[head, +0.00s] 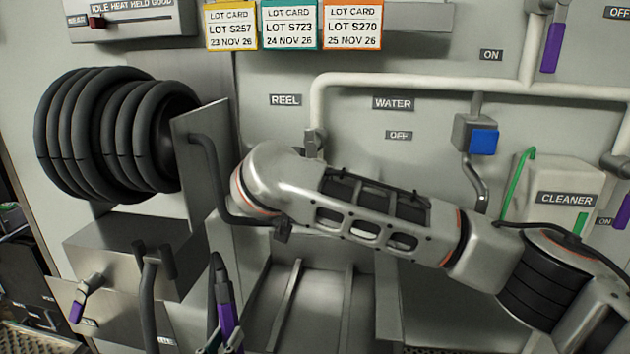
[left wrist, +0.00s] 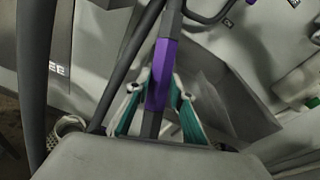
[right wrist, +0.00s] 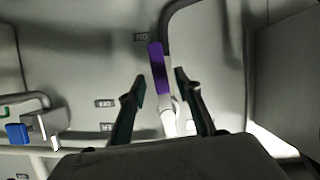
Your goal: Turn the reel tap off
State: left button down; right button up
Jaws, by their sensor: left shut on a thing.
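The reel tap's purple handle (right wrist: 157,68) shows in the right wrist view, its tip towards a label (right wrist: 141,37) that seems to read ON. My right gripper (right wrist: 161,82) is open, its dark fingers on either side of the handle with gaps visible. In the head view the tap's pipe fitting (head: 314,142) shows beside the REEL label (head: 285,100); my right arm hides the handle and gripper. My left gripper (head: 224,338) is shut on a dark hose lance with a purple grip (head: 227,312), held upright. The grip also shows in the left wrist view (left wrist: 160,70).
The black hose reel (head: 105,135) and its upright metal plate (head: 200,155) stand left of my right wrist. The white pipe (head: 430,83), blue-fronted box (head: 483,142) and cleaner tank (head: 560,180) lie to the right. Lot cards (head: 289,25) hang above.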

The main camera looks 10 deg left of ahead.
jog(key=shift+x, duration=1.85)
grip_shut()
jog(key=shift+d, duration=0.1)
jog(key=shift+d+r+n+t+h, duration=0.15)
jog(key=shift+d+r+n+h, duration=0.2)
jog(key=shift+d+n+h, duration=0.4)
jog(key=shift+d+r+n+t+h, duration=0.1)
jog(key=shift+d+r+n+h, duration=0.3)
jog(key=shift+n, duration=0.6)
jog(key=shift+d+r+n+t+h, duration=0.15)
jog(key=shift+d+r+n+h, duration=0.1)
jog(key=shift+d+n+h, duration=0.5)
